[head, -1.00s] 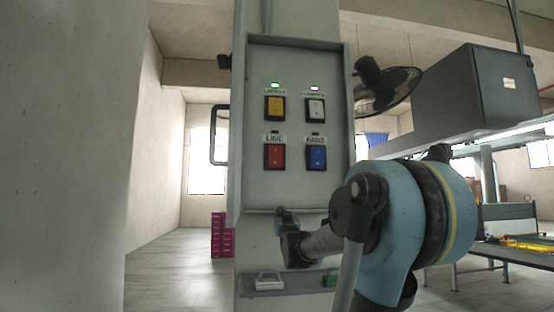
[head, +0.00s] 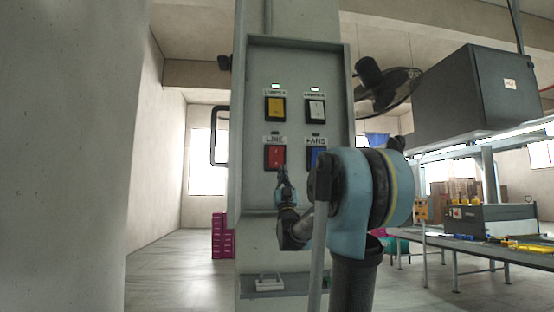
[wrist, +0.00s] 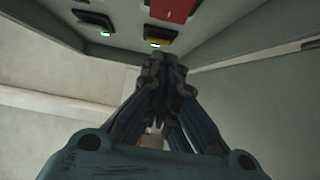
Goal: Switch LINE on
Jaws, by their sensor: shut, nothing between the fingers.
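The LINE switch (head: 274,157) is the red rocker at the lower left of the panel (head: 296,197). The small lamp above its label looks dark. My gripper (head: 284,173) is shut and empty, pointing up with its tips at the lower right edge of the red switch; I cannot tell whether they touch it. In the wrist view the closed fingertips (wrist: 161,61) stand in front of the panel, and part of the red switch (wrist: 173,8) shows at the top edge.
A yellow switch (head: 275,109) and a white switch (head: 315,110) sit above, each with a lit green lamp. The blue FANS switch (head: 317,157), right of LINE, is partly covered by my arm. The panel has a raised frame. A fan (head: 392,90) stands to the right.

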